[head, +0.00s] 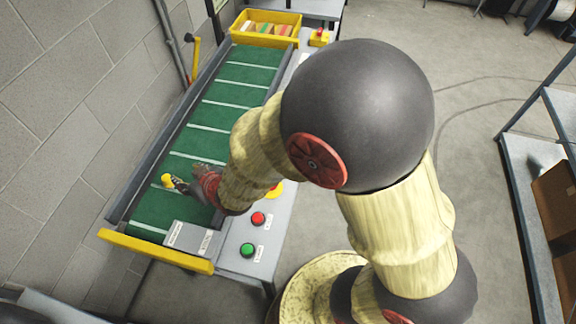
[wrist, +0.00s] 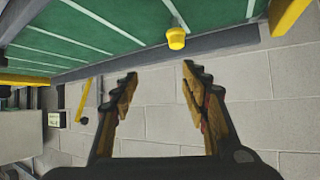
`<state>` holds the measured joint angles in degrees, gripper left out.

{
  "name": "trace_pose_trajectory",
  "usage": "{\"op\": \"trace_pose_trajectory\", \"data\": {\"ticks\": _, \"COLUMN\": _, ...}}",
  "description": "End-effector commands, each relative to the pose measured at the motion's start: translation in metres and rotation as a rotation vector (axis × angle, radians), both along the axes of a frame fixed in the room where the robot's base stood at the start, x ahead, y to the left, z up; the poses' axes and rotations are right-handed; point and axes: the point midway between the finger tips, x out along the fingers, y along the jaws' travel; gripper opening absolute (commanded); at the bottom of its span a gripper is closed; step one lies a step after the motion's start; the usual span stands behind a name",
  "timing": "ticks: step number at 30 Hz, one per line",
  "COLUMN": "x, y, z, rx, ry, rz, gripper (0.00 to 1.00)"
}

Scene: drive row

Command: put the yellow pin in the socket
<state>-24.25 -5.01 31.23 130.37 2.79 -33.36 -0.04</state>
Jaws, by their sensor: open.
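The yellow pin (head: 167,180) is at the near part of the green conveyor belt (head: 165,208), close to the tips of my gripper (head: 181,186). In the wrist view the yellow pin (wrist: 176,38) shows beyond the fingertips, a little right of the middle between them. My gripper (wrist: 160,75) is open, and nothing is between its fingers. Whether a finger touches the pin is not clear. I cannot make out a socket for certain; a grey block with white labels (head: 187,236) sits at the near end of the belt.
A yellow bin (head: 240,28) with several coloured items stands at the belt's far end. A red button (head: 258,218) and a green button (head: 247,249) are on the grey side panel. A yellow bar (head: 155,251) crosses the near end. A block wall borders the left; shelving stands right.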

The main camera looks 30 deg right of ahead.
Motion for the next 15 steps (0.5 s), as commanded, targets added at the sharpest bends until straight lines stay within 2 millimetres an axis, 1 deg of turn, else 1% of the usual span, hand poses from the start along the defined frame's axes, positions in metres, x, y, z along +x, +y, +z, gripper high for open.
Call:
{"op": "trace_pose_trajectory", "data": {"ticks": 1, "x": 0.002, "y": -0.016, "z": 0.023, "rx": -0.003, "ry": 0.014, "rz": -0.027, "gripper": 0.45}}
{"op": "trace_pose_trajectory", "data": {"ticks": 2, "x": 0.001, "y": -0.025, "z": 0.033, "rx": -0.009, "ry": 0.032, "rz": -0.041, "gripper": 0.45}}
{"op": "trace_pose_trajectory", "data": {"ticks": 3, "x": -0.002, "y": -0.039, "z": 0.046, "rx": -0.017, "ry": 0.057, "rz": -0.061, "gripper": 0.45}}
{"op": "trace_pose_trajectory", "data": {"ticks": 5, "x": -0.010, "y": -0.059, "z": 0.064, "rx": -0.030, "ry": 0.095, "rz": -0.088, "gripper": 0.45}}
{"op": "trace_pose_trajectory", "data": {"ticks": 6, "x": -0.017, "y": -0.072, "z": 0.077, "rx": -0.037, "ry": 0.120, "rz": -0.107, "gripper": 0.45}}
{"op": "trace_pose_trajectory", "data": {"ticks": 8, "x": -0.030, "y": -0.092, "z": 0.095, "rx": -0.048, "ry": 0.158, "rz": -0.136, "gripper": 0.45}}
{"op": "trace_pose_trajectory", "data": {"ticks": 9, "x": -0.041, "y": -0.105, "z": 0.106, "rx": -0.055, "ry": 0.184, "rz": -0.155, "gripper": 0.45}}
{"op": "trace_pose_trajectory", "data": {"ticks": 11, "x": -0.059, "y": -0.125, "z": 0.123, "rx": -0.065, "ry": 0.222, "rz": -0.185, "gripper": 0.45}}
{"op": "trace_pose_trajectory", "data": {"ticks": 12, "x": -0.073, "y": -0.137, "z": 0.133, "rx": -0.071, "ry": 0.249, "rz": -0.204, "gripper": 0.45}}
{"op": "trace_pose_trajectory", "data": {"ticks": 14, "x": -0.097, "y": -0.155, "z": 0.147, "rx": -0.080, "ry": 0.288, "rz": -0.233, "gripper": 0.45}}
{"op": "trace_pose_trajectory", "data": {"ticks": 15, "x": -0.113, "y": -0.166, "z": 0.156, "rx": -0.085, "ry": 0.314, "rz": -0.253, "gripper": 0.45}}
